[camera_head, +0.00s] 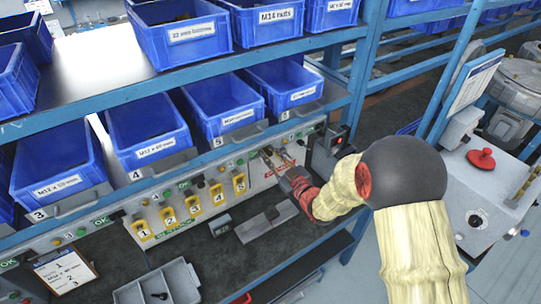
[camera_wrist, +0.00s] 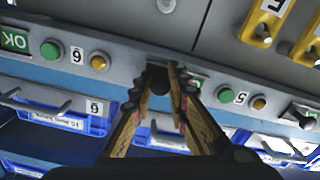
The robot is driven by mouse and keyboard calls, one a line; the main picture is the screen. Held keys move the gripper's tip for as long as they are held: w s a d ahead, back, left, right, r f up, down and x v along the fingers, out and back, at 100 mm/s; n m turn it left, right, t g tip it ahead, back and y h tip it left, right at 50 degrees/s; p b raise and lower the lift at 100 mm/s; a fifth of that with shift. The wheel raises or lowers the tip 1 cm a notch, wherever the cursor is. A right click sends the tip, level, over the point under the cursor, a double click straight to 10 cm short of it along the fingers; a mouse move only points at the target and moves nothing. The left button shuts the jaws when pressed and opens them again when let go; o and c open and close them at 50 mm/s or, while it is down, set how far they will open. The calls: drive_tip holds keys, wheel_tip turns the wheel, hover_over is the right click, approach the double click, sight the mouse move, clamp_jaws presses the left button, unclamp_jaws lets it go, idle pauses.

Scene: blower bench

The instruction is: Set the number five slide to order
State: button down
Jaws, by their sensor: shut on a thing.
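The number five slide is a yellow plate (camera_head: 240,184) at the right end of a row of numbered yellow slides on the grey panel. In the wrist view it shows upside down as a yellow plate (camera_wrist: 263,24) at the upper right, apart from my gripper. My gripper (camera_head: 270,156) is at the panel, to the right of this slide and above it. In the wrist view its jaws (camera_wrist: 162,82) are shut on a dark round knob (camera_wrist: 158,79) at the panel's edge, between the buttons marked 6 and 5. The fingers partly hide the knob.
An order card (camera_head: 64,272) lies at the lower left, its small print unreadable. A grey tray (camera_head: 158,283) and a small display (camera_head: 219,225) are on the dark bench. Blue bins (camera_head: 222,104) stand above the panel. A blue post (camera_head: 361,70) rises near my arm.

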drive_tip(key=shift+s+a+b, duration=0.3)
drive_tip(key=shift+s+a, duration=0.35)
drive_tip(key=shift+a, duration=0.3)
drive_tip(key=shift+s+a+b, duration=0.25)
drive_tip(key=shift+s+a, duration=0.4)
drive_tip(key=shift+a, duration=0.3)
drive_tip(key=c, duration=1.7)
unclamp_jaws()
drive_tip(key=shift+a, duration=0.15)
drive_tip(key=shift+s, duration=0.1)
approach(253, 155)
drive_tip(key=v, duration=0.5)
drive_tip(key=shift+s, duration=0.1)
